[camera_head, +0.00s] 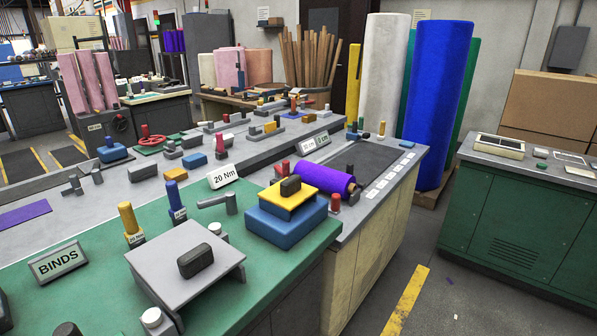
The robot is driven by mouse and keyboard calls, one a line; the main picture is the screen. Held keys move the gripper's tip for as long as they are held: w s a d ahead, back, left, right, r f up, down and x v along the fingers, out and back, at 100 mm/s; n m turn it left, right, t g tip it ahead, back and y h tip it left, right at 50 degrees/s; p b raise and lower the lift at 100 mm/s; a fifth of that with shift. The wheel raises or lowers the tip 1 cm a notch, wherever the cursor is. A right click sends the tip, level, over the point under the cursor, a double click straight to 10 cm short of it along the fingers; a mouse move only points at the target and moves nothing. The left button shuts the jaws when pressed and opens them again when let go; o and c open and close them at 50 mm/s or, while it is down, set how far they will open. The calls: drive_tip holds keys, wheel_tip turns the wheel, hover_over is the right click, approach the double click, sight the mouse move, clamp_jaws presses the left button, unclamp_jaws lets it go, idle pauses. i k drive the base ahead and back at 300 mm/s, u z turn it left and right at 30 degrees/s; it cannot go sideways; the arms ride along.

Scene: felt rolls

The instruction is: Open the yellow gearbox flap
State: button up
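A blue box (286,228) with a yellow flap (273,203) on top stands on the green work surface, right of the picture's middle. The flap lies about flat over the box and looks closed. A dark block-shaped handle (290,186) sits on the flap. Where the flap is hinged cannot be told. My gripper is not in view.
A grey plate (212,251) with a dark handle stands front left of the blue box. A grey lever (214,200), a "20 Nm" sign (222,177) and a purple roll (322,179) are close by. The floor aisle (405,270) at right is open.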

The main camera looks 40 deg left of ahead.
sight(290, 192)
drive_tip(key=u, duration=0.45)
drive_tip(key=i, duration=0.85)
drive_tip(key=u, duration=1.25)
drive_tip(key=i, duration=0.45)
drive_tip(key=u, duration=0.3)
